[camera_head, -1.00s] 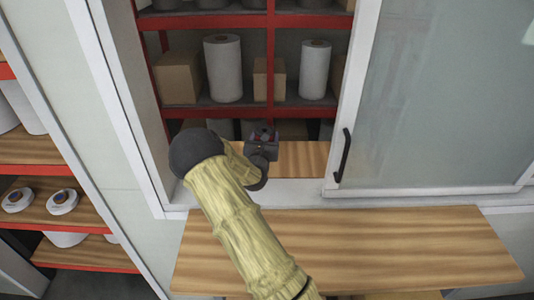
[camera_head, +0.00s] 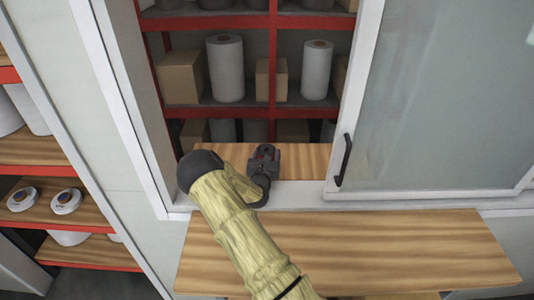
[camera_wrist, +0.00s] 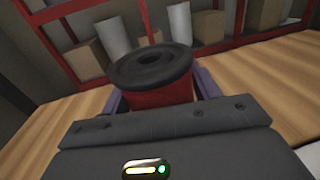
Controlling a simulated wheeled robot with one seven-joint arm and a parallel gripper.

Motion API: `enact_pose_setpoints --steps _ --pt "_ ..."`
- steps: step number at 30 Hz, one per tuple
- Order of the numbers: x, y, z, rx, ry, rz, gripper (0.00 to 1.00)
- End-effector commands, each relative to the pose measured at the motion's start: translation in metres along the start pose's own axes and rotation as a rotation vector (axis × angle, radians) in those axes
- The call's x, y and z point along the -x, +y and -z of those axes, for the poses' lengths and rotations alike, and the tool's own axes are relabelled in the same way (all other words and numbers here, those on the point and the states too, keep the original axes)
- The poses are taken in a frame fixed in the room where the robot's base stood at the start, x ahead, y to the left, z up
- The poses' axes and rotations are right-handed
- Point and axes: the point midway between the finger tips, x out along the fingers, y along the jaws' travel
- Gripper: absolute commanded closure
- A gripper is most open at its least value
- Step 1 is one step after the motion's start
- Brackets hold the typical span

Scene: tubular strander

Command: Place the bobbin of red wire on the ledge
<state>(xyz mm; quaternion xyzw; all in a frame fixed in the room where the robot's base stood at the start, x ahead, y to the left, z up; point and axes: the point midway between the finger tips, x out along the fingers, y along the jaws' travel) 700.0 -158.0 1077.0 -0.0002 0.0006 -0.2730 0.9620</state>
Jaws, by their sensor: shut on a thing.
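The bobbin of red wire (camera_wrist: 160,92) shows in the wrist view, with a dark round flange on top and red wire below. My gripper (camera_wrist: 158,100) is shut on it, with a purple-grey finger on each side. In the head view my gripper (camera_head: 266,152) is inside the window opening, over the wooden ledge (camera_head: 225,153). The bobbin is small and hard to make out there. It appears upright; its lower end is hidden by my gripper, so I cannot tell whether it touches the ledge.
Red shelves (camera_head: 215,109) with white rolls and cardboard boxes stand behind the ledge. A sliding glass panel (camera_head: 435,120) with a black handle covers the right side. The white frame (camera_head: 120,110) bounds the left. A wooden counter (camera_head: 400,250) lies in front. The ledge is clear beside my gripper.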

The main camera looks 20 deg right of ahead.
Motion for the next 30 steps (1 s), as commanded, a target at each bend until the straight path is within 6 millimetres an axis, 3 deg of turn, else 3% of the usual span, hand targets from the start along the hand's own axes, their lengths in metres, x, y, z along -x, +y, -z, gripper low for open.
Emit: enact_pose_setpoints --steps 10,11,14,25,30 --pt "0.000 0.000 0.003 -0.001 -0.002 0.000 0.72" --pt "0.000 0.000 0.004 0.000 0.000 0.000 0.37" --pt "0.000 0.000 0.003 0.000 0.000 0.000 0.18" --pt "0.000 0.000 -0.002 0.000 -0.001 0.000 0.17" --pt "0.014 0.000 0.002 -0.001 0.002 0.001 0.17"
